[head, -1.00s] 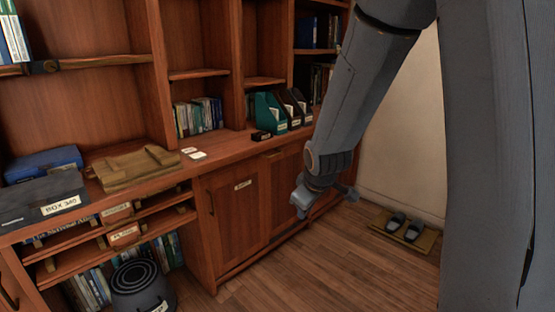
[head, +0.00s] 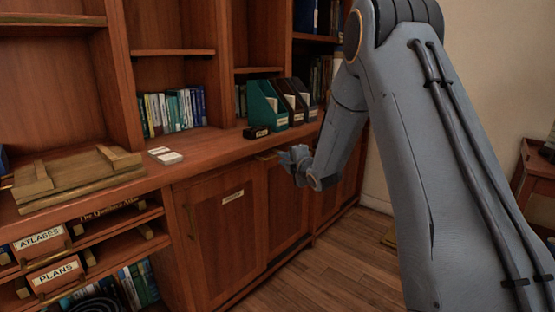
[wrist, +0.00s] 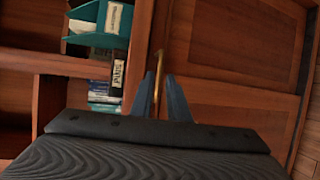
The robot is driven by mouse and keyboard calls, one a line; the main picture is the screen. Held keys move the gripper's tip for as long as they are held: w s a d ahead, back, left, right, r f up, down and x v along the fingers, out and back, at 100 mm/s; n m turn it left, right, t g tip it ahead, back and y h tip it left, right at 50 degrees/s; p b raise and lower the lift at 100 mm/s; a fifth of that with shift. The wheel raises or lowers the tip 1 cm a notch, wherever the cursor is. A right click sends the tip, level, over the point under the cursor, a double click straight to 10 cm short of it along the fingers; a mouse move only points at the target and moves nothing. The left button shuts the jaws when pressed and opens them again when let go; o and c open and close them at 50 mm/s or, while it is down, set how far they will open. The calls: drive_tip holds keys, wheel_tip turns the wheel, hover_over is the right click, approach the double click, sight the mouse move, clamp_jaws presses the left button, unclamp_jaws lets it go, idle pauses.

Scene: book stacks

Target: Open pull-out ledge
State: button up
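The pull-out ledge shows as a thin strip below the countertop edge, with a brass pull (head: 267,155) on its front. It looks flush with the cabinet front. In the wrist view the brass pull (wrist: 157,75) stands as an upright bar, in line with the gap between my fingers. My gripper (head: 285,159) is just right of the pull in the head view, in front of the cabinet. In the wrist view my gripper (wrist: 160,82) has its two blue-grey fingers apart. I cannot tell whether the pull is between the fingertips or just beyond them.
Above are the countertop (head: 215,156), a teal magazine file (head: 264,105) and a small black box (head: 256,132). Cabinet doors (head: 228,240) are below. A wooden board (head: 75,178) lies at left, above drawers labelled ATLASES and PLANS. The floor (head: 325,255) in front is clear.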

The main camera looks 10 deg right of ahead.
drive_tip(key=x, duration=0.3)
drive_tip(key=a+b+x, duration=0.1)
drive_tip(key=x, duration=0.2)
drive_tip(key=shift+w+a+f, duration=0.1)
drive_tip(key=shift+w+f, duration=0.05)
clamp_jaws()
idle(1.2)
